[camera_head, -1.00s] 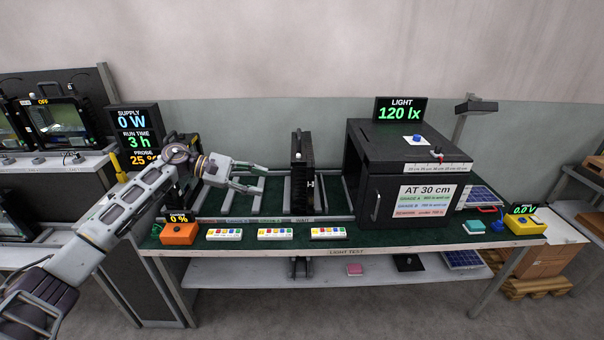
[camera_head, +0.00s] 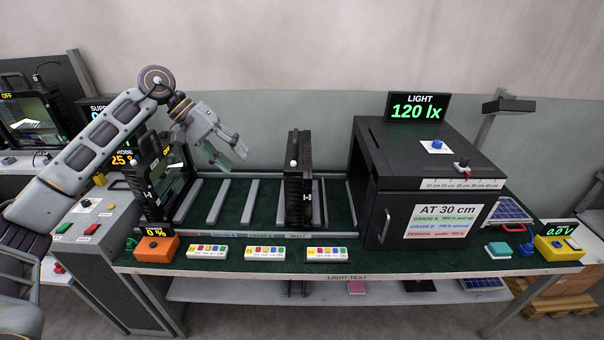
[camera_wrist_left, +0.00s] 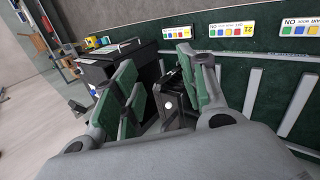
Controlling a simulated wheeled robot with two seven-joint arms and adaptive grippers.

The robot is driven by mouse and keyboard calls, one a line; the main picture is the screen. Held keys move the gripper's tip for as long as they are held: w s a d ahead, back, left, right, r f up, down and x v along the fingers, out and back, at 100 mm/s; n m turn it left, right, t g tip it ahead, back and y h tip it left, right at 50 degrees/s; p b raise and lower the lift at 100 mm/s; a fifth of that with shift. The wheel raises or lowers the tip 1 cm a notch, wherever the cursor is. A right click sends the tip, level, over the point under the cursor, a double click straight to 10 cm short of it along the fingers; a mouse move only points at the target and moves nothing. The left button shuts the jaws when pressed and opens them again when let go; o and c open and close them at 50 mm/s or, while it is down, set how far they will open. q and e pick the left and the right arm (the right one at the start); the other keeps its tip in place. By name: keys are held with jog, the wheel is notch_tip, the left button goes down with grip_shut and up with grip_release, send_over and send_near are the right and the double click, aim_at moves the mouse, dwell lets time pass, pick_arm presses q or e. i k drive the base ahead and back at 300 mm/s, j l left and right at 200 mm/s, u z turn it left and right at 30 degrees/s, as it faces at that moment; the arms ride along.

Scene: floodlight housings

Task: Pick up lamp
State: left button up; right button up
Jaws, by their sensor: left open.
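A black floodlight housing (camera_head: 298,180) stands upright on the bench rack, near the middle of the bench. A second black housing (camera_head: 158,185) stands at the rack's left end. My left gripper (camera_head: 235,160) is open and empty, above the rack between the two housings, and its fingers point down and right. In the left wrist view, a black housing (camera_wrist_left: 171,100) shows between the open fingers (camera_wrist_left: 157,65), farther off and apart from them. My right gripper is not in view.
A black test box (camera_head: 395,212) with a light display (camera_head: 417,107) fills the bench's right side. Button strips (camera_head: 265,252) and an orange meter (camera_head: 156,249) line the front edge. Empty rack slots (camera_head: 238,200) lie between the housings. A control panel (camera_head: 85,228) stands at left.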

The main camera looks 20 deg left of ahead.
aim_at(297, 170)
jog(key=i, duration=1.15)
